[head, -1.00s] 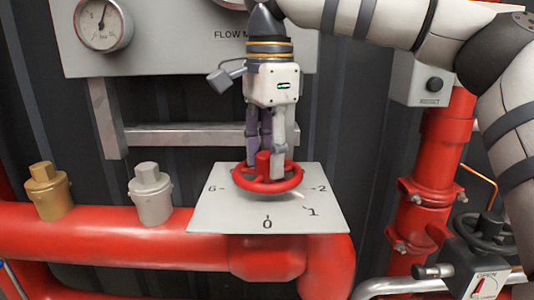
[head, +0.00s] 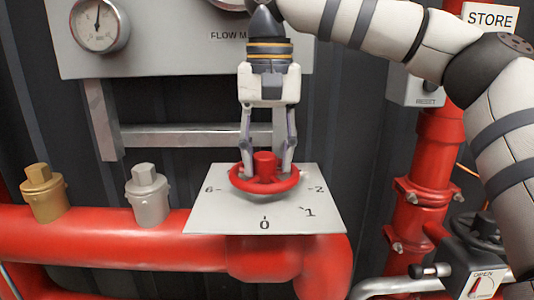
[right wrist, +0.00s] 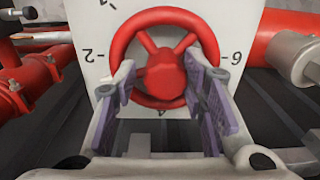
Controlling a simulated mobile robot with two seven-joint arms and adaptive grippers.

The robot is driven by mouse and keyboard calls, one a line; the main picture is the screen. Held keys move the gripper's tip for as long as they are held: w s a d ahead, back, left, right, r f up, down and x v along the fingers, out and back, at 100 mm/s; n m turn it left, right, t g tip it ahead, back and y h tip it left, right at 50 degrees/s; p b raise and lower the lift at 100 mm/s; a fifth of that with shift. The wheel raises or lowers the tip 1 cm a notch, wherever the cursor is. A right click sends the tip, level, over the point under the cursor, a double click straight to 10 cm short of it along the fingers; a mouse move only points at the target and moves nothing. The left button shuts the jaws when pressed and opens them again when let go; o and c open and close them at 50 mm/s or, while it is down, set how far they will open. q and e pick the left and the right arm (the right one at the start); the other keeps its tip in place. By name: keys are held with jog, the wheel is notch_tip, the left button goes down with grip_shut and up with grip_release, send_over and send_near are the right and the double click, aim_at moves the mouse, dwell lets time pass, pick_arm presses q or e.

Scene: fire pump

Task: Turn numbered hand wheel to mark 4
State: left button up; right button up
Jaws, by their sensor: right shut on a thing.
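The red hand wheel (head: 265,186) lies flat above a pale numbered plate (head: 215,215), with a raised hub at its centre. The plate shows 0 at the front, 1 at front right, 2 at right and 6 at left. My right gripper (head: 267,171) points down, its fingers on opposite sides of the wheel, shut on it. The right wrist view shows the wheel (right wrist: 165,73) between the purple-padded fingers, with 2 at left and 6 at right. A small part of a mark shows below the rim; the other far-side numbers are hidden or unreadable. My left gripper is out of view.
A red pipe (head: 110,240) runs below the plate, with brass (head: 43,195) and silver (head: 148,197) fittings at left. A gauge panel (head: 170,50) stands behind. At right are a vertical red pipe (head: 428,165) and a valve marked OPEN (head: 482,285).

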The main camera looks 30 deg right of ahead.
jog(key=f+n, duration=0.2)
jog(key=shift+w+d+f+n, duration=0.1)
jog(key=shift+w+d+n, duration=0.1)
jog(key=shift+n, duration=0.2)
jog(key=n, duration=0.4)
jog(key=shift+w+g, duration=0.15)
jog(key=shift+g, duration=0.15)
jog(key=n, duration=0.4)
grip_shut()
jog(key=o, duration=1)
grip_release()
jog(key=shift+w+d, duration=0.1)
jog(key=shift+d, duration=0.05)
jog(key=shift+o, duration=1.1)
jog(key=shift+r, duration=0.45)
jog(key=shift+c, duration=0.8)
